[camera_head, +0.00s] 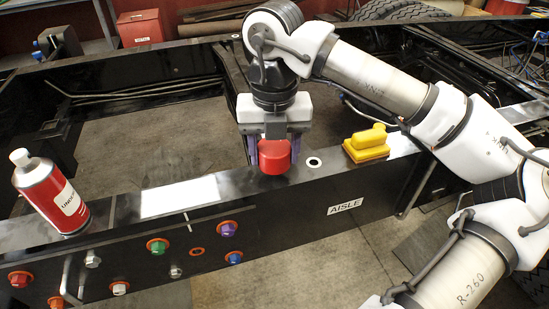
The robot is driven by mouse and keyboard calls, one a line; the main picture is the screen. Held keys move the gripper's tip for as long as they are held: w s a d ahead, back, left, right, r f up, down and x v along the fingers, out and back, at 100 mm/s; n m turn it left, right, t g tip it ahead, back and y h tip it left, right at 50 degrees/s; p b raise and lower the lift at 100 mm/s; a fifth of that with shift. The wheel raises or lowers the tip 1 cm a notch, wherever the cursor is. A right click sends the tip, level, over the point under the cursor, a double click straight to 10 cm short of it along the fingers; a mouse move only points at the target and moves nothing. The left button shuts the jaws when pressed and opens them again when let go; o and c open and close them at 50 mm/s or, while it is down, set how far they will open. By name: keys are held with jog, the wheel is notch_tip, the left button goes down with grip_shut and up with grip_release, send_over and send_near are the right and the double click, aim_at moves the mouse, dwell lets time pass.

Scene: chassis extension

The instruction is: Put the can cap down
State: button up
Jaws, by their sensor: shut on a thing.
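The can cap (274,157) is a red cylinder at the middle of the head view. My gripper (272,145) points down and is shut on the cap, with a purple finger on each side of it. The cap is at or just above the top of the black chassis rail; I cannot tell whether it touches. A red and white can (55,196) with a white top stands slightly tilted in view at the left end of the rail.
A white rectangle (180,196) lies on the rail between can and cap. A white-ringed hole (313,163) and a yellow object (367,143) are right of my gripper. Coloured bolts (157,246) stick out of the rail's front face. A red box (139,28) stands at the back.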

aim_at(274, 150)
jog(key=shift+f, duration=1.5)
jog(key=o, duration=0.9)
jog(key=shift+o, duration=0.2)
notch_tip(274, 150, up, 12)
jog(key=shift+r+b, duration=0.2)
jog(key=shift+b, duration=0.1)
